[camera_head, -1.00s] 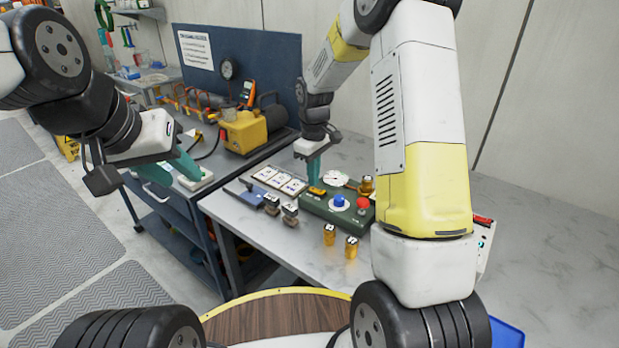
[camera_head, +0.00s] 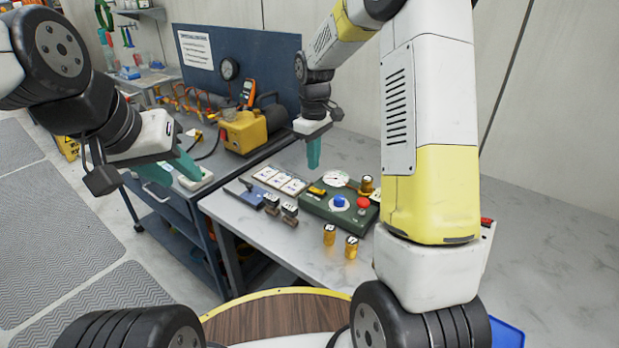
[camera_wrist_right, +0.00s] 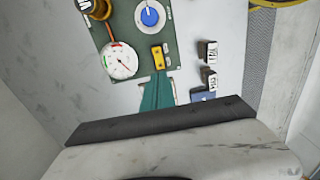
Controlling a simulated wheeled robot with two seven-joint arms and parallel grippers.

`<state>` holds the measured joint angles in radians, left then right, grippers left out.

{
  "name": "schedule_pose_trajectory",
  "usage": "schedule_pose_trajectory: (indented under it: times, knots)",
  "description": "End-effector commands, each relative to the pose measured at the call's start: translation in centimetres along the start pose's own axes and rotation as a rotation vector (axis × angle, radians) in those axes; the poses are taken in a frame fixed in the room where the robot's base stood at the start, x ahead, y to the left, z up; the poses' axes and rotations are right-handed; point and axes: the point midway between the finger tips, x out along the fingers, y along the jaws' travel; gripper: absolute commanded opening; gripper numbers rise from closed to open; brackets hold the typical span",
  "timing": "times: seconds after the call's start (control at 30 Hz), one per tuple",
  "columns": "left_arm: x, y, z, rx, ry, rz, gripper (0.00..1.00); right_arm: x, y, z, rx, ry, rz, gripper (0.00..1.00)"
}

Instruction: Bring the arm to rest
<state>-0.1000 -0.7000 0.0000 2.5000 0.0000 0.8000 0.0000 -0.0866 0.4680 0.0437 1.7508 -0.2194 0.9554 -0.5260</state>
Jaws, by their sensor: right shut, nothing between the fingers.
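My right gripper (camera_head: 313,153) has teal fingers that are shut and empty. It points down above the table, over the far left edge of the green control panel (camera_head: 315,206). In the right wrist view the shut fingers (camera_wrist_right: 157,92) show near a yellow switch (camera_wrist_right: 157,57) on the panel. The panel also carries a white dial gauge (camera_head: 335,179), a blue knob (camera_head: 339,201) and a red button (camera_head: 363,202). My left gripper (camera_head: 190,172) has teal fingers over the dark cart at left, near a pale block; whether its jaws are open is unclear.
Two brass cylinders (camera_head: 351,247) stand in front of the panel. A yellow pump (camera_head: 245,132) sits on the cart (camera_head: 170,205). The table (camera_head: 540,230) is clear at right.

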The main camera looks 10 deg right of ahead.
Motion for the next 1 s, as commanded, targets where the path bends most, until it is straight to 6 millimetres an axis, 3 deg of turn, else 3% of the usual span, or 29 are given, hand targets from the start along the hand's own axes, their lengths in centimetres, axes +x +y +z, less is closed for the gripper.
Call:
schedule_pose_trajectory:
  times: [0.13,0.27,0.6,0.8,1.0]
  knots:
    - [0.0,0.0,0.0,0.0,0.0,0.0,0.36,-0.6,-0.1,0.2,0.009,0.008,0.004,0.0]
    - [0.0,0.0,0.0,0.0,0.0,0.0,0.36,-3.0,-0.8,1.4,0.057,0.046,0.02,0.0]
    - [0.0,0.0,0.0,0.0,0.0,0.0,0.36,-11.8,-5.7,8.2,0.294,0.228,0.067,0.0]
    - [0.0,0.0,0.0,0.0,0.0,0.0,0.36,-14.8,-9.3,12.6,0.437,0.345,0.074,0.0]
    - [0.0,0.0,0.0,0.0,0.0,0.0,0.36,-16.1,-13.1,16.6,0.573,0.467,0.066,0.0]
